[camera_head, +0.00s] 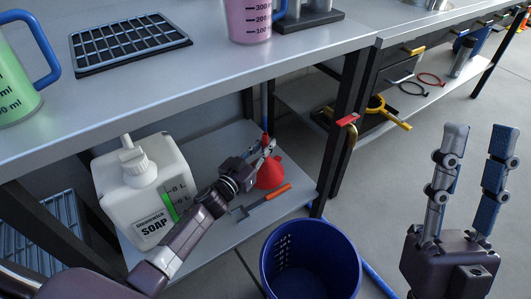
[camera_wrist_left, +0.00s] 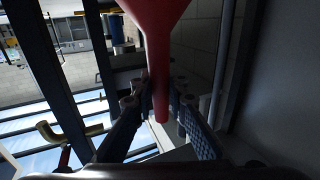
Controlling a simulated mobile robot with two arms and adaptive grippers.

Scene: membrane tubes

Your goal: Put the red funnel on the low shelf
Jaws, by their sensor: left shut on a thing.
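The red funnel (camera_head: 270,173) is at the right part of the low shelf (camera_head: 208,150), wide end down and spout up. My left gripper (camera_head: 266,147) is shut on its spout. In the left wrist view the funnel (camera_wrist_left: 157,25) has its spout between the two fingers. I cannot tell whether its rim touches the shelf board. My right gripper (camera_head: 479,135) is open and empty, at the right in the head view, away from the shelf.
A white soap jug (camera_head: 130,185) stands left on the low shelf. A scraper with an orange handle (camera_head: 264,198) lies in front of the funnel. A blue bin (camera_head: 310,265) stands on the floor. The table top (camera_head: 190,85) overhangs the shelf, with a dark leg (camera_head: 342,130) at right.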

